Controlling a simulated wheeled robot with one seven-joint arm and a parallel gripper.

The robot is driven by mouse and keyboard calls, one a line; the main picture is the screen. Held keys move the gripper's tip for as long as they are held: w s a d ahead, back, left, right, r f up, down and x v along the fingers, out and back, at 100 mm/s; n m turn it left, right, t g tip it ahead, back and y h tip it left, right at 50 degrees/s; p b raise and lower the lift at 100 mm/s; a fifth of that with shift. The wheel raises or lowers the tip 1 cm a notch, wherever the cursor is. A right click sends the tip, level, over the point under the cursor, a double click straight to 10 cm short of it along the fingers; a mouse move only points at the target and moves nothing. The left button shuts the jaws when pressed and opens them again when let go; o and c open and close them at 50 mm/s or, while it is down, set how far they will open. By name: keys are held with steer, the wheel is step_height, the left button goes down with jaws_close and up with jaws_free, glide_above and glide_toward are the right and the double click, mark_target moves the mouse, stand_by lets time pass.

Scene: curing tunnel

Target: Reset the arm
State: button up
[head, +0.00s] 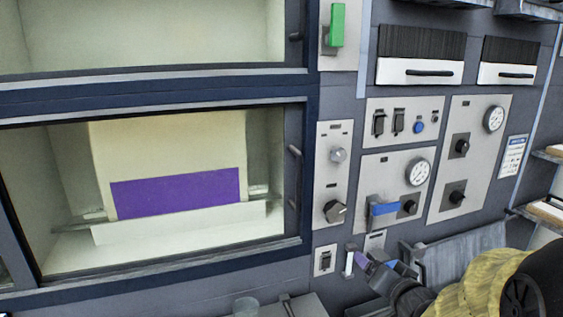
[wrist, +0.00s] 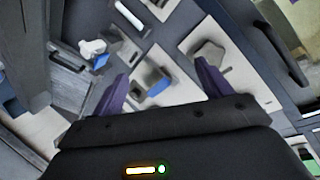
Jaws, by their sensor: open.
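My gripper (head: 378,262) is at the lower middle of the head view, in front of the control wall and below the panel with the blue lever (head: 383,209). In the wrist view my gripper (wrist: 162,88) has its two purple fingers spread apart, with nothing between them. The blue lever (wrist: 158,87) shows beyond the gap between the fingers, apart from them. My arm reaches in from the lower right of the head view.
A tunnel window (head: 170,110) shows a cream piece with a purple band (head: 175,193) inside. Gauges, knobs and switches cover the wall panels (head: 470,160). A white upright handle (head: 349,262) stands close left of my gripper. Shelves (head: 545,212) are at right.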

steer(key=s+a+f+n+g+p, duration=0.1)
steer(key=s+a+f+n+g, duration=0.2)
steer(key=s, duration=0.4)
steer(key=s+a+f+n+g+h+p, duration=0.1)
steer(key=s+a+f+n+g+p, duration=0.1)
steer(key=s+f+g, duration=0.4)
steer(key=s+a+n+g, duration=0.1)
steer(key=g, duration=0.1)
steer(key=shift+s+a+f+g, duration=0.15)
steer(key=shift+a+f+g, duration=0.15)
steer(key=w+d+r+n+t+h+b, duration=0.1)
steer(key=w+d+r+t, duration=0.25)
steer(key=w, duration=0.25)
steer(key=w+d+r+n+t+b, duration=0.1)
steer(key=w+d+r+t+b, duration=0.15)
steer(key=w+t, duration=0.3)
step_height(320, 180, up, 9)
steer(key=n+t+y+b, duration=0.1)
steer(key=n+t+y, duration=0.4)
steer(key=y, duration=0.1)
steer(key=shift+w+a+f+n+t, duration=0.2)
steer(key=shift+w+n+t, duration=0.1)
steer(key=shift+w, duration=0.1)
